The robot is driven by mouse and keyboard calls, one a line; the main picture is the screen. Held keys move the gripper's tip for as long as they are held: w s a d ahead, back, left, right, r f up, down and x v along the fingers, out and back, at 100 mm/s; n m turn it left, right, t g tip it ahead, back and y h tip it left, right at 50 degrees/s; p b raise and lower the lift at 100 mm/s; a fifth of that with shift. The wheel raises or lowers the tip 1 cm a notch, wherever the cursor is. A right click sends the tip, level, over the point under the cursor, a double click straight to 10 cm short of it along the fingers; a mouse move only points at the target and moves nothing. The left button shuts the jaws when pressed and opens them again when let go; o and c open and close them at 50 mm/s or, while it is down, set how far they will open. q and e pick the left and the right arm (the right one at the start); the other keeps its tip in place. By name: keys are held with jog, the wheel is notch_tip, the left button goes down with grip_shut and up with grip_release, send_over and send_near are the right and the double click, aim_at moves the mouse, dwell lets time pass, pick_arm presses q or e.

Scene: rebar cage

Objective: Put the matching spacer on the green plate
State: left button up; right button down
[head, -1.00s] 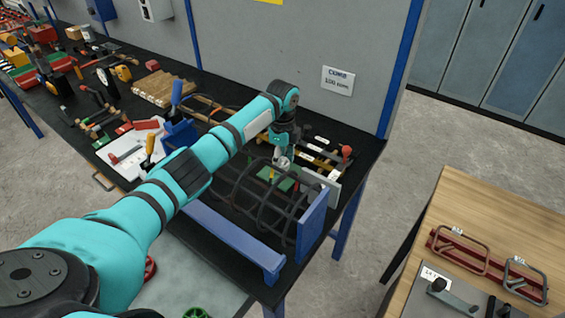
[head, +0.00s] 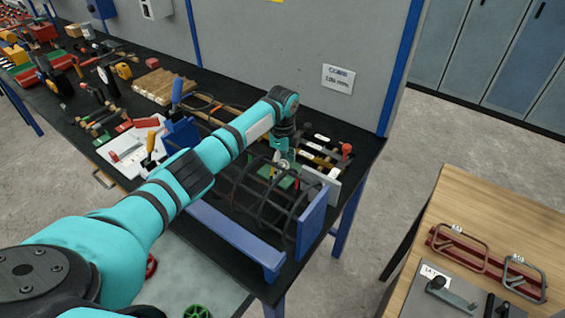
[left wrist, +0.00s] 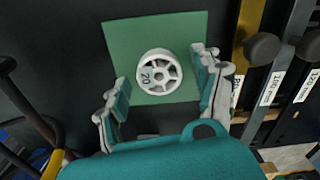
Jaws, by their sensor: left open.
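A white wheel-shaped spacer (left wrist: 160,74) marked 20 appears to lie flat on the green plate (left wrist: 122,42), near its middle in the left wrist view. My left gripper (left wrist: 166,88) is open, with one finger on each side of the spacer and visible gaps between. In the head view, my left gripper (head: 281,165) points down over the green plate (head: 288,183), behind the rebar cage (head: 262,200). The spacer is too small there to make out clearly. My right gripper is not in view.
Labelled bars with dark round knobs (left wrist: 263,46) lie close to the right of the plate in the left wrist view. A blue upright plate (head: 312,222) stands at the cage's right end. Tools crowd the bench's left. A wooden table (head: 500,215) stands at right.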

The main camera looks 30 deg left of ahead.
aim_at(283, 165)
pick_arm(q)
notch_tip(283, 165, up, 12)
jog(key=b, duration=0.1)
jog(key=shift+r+b, duration=0.15)
jog(key=shift+b, duration=0.2)
